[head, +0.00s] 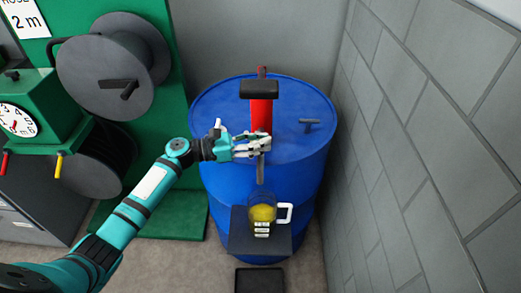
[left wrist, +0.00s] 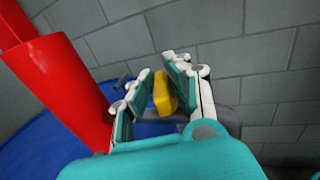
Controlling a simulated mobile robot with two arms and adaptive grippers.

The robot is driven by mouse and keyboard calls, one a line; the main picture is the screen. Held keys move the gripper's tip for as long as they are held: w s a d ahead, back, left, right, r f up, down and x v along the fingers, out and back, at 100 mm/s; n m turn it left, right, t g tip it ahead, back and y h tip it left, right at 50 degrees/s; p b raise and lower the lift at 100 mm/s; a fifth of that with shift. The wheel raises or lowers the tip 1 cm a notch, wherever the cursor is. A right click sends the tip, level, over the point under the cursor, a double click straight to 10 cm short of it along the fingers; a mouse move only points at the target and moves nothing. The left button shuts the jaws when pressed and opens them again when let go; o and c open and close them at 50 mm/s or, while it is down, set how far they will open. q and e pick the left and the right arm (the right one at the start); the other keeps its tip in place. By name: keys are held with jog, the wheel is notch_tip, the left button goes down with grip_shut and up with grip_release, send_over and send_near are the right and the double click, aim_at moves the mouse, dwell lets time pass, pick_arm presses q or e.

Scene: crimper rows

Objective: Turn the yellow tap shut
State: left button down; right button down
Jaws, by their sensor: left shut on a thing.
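The yellow tap (left wrist: 163,97) shows in the left wrist view as a yellow piece between the fingers of my left gripper (left wrist: 157,66). In the head view my left gripper (head: 262,143) is at the front of the red pump (head: 261,114), just above its grey spout (head: 260,173). There the fingers hide the tap. The gripper is shut on the tap. The red pump also shows in the left wrist view (left wrist: 62,72). How far the tap is turned I cannot tell. My right gripper is not in view.
The pump stands on a blue drum (head: 222,100). A clear jug with yellow liquid (head: 262,213) and a white handle stands on a dark shelf (head: 240,240) below the spout. A grey block wall (head: 420,120) is close on the right; a green hose-reel stand (head: 178,90) is left.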

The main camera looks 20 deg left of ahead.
pick_arm(q)
jog(key=shift+m+g+h+b, duration=0.9)
jog(key=shift+m+g+b, duration=0.65)
jog(key=shift+g, duration=0.45)
jog(key=c, duration=1.3)
grip_release()
jog(key=v, duration=1.2)
